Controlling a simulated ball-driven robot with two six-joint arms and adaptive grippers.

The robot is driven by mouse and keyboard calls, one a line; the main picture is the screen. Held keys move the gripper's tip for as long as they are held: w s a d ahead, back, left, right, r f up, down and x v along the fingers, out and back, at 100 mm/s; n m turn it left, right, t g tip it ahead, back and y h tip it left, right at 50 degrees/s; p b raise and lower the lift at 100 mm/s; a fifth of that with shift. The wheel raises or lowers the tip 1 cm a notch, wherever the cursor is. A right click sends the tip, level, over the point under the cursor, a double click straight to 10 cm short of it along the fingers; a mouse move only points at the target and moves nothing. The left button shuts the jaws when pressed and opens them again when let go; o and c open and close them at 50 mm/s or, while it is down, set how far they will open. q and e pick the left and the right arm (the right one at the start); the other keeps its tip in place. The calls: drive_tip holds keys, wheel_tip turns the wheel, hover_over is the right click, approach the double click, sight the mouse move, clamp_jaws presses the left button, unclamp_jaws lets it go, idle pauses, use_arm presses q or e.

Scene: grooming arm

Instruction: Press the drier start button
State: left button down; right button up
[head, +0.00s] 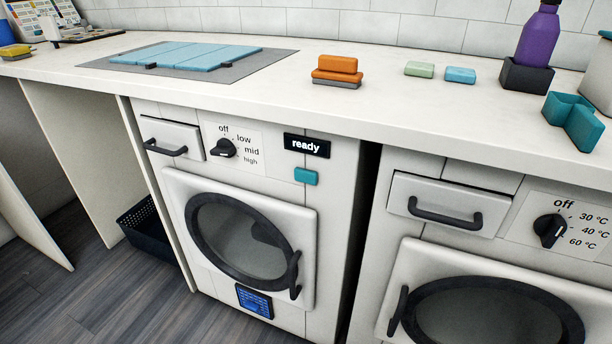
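The drier (178,180) is the white machine on the left, with a black dial (222,148) marked off, low, mid and high. The dial's white pointer seems to point up and left, but it is too small to be sure. A black display (306,146) reads "ready". Just below the display is a teal button (305,176), which I take as the start button. The drier's round door (240,238) looks closed. Neither of my grippers shows in the head view, and nothing covers the button.
A washer (416,247) with a temperature dial stands to the right, past a dark gap. A dark basket (150,235) is at left.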

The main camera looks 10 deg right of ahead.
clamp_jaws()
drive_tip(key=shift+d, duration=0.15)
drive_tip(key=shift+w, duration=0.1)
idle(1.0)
